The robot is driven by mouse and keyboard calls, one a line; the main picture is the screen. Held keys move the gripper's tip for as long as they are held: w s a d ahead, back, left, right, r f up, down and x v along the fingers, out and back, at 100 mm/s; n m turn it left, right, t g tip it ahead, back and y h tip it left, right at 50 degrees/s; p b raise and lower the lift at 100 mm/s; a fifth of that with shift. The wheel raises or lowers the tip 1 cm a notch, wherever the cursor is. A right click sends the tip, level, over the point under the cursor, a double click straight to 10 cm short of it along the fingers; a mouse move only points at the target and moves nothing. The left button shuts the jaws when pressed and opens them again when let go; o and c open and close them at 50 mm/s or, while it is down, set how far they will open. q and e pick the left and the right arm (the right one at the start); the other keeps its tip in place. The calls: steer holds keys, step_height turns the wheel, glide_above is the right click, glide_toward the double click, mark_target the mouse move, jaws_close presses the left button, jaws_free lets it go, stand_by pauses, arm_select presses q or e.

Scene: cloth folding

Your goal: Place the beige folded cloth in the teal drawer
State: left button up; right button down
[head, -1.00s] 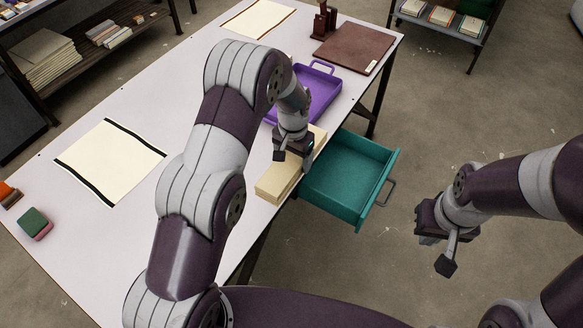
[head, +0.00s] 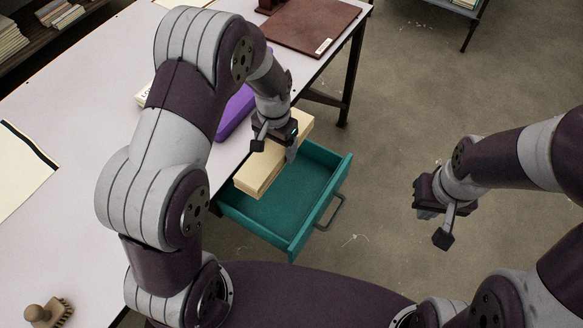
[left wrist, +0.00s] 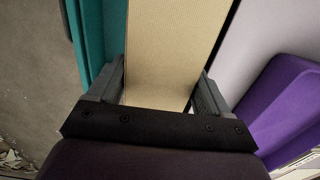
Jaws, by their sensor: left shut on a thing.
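The beige folded cloth (head: 258,171) is held in my left gripper (head: 284,150), which is shut on it. In the head view the cloth overlaps the near left part of the open teal drawer (head: 297,196), at the table's edge. The left wrist view shows the cloth (left wrist: 170,50) between both fingers (left wrist: 160,90), with the teal drawer (left wrist: 95,40) to its left. The cloth's exact height above the drawer is hard to tell. The drawer's visible inside is empty. My right gripper (head: 440,210) is off to the right, away from the drawer; its fingers are unclear.
A purple tray (head: 236,110) lies on the white table (head: 90,100) beside my left arm. A brown board (head: 308,25) lies at the back. A brush (head: 48,312) is at the front left. Open floor lies right of the drawer.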

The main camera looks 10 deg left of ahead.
arm_select(q)
steer(key=f, duration=0.3)
steer(key=s+f+b, duration=0.1)
steer(key=shift+a+f, duration=0.3)
steer(key=shift+a, duration=0.05)
steer(key=b, duration=0.1)
glide_above(278, 189)
step_height(278, 189, down, 9)
steer(key=shift+r, duration=0.1)
step_height(278, 189, down, 4)
steer(key=shift+r+b, duration=0.25)
steer(key=shift+b, duration=0.1)
steer(key=shift+f, duration=0.3)
arm_select(e)
steer(key=shift+s+a+f, duration=0.15)
steer(key=shift+s+f, duration=0.05)
steer(key=shift+f, duration=0.35)
steer(key=shift+s+a+f, duration=0.1)
steer(key=shift+s+f, duration=0.05)
steer(key=shift+f, duration=0.4)
arm_select(q)
steer(key=shift+f, duration=0.1)
arm_select(e)
steer(key=shift+f, duration=0.1)
